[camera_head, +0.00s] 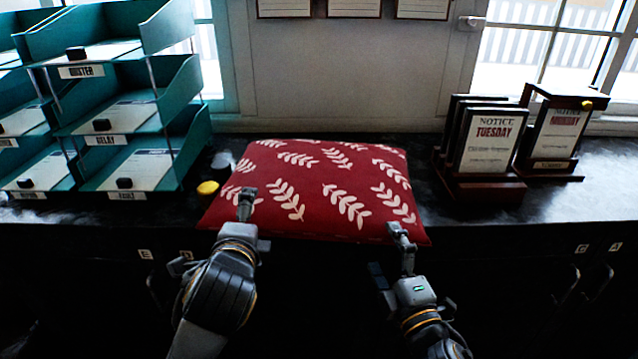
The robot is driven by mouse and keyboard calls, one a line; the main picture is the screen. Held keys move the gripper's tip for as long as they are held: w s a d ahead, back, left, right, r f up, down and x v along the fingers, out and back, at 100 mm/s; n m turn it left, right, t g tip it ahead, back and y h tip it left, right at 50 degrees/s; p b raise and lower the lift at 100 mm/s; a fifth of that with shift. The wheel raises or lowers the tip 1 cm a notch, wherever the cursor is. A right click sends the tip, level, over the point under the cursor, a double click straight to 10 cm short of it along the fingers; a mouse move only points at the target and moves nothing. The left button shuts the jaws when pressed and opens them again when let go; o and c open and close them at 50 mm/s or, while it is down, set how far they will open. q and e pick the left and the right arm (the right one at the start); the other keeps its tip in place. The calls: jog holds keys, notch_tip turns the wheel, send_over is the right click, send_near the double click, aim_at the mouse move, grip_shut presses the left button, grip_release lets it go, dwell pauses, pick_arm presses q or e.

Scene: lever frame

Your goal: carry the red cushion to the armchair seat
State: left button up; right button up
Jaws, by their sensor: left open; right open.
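The red cushion (318,185) with white leaf sprigs lies flat on the dark counter, its near edge at or slightly over the counter's front edge. My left gripper (246,202) is open at the cushion's near left part, with its fingertips over the red cloth. My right gripper (400,238) is open at the near right corner, overlapping the cushion's edge in the picture. I cannot tell whether either one touches the cloth. The armchair is not in view.
Teal tray racks (135,110) with labelled trays stand at the left. A yellow knob-like object (207,188) sits beside the cushion's left edge. Dark-framed notice stands (485,150) are at the right. The dark counter (590,205) is bare at the far right. Windows are behind.

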aim_at(254, 210)
pick_arm(q)
jog(key=x, duration=0.6)
jog(key=shift+w+f, duration=0.15)
jog(key=shift+w, duration=0.2)
pick_arm(e)
jog(key=x, duration=0.6)
jog(key=shift+w+a, duration=0.15)
jog(key=shift+w, duration=0.2)
pick_arm(q)
jog(key=shift+c, duration=0.4)
pick_arm(e)
jog(key=shift+r, duration=0.1)
jog(key=shift+c, duration=0.4)
pick_arm(q)
jog(key=c, duration=1.4)
pick_arm(e)
jog(key=c, duration=1.4)
pick_arm(q)
jog(key=shift+c, duration=0.7)
pick_arm(e)
jog(key=shift+c, duration=0.2)
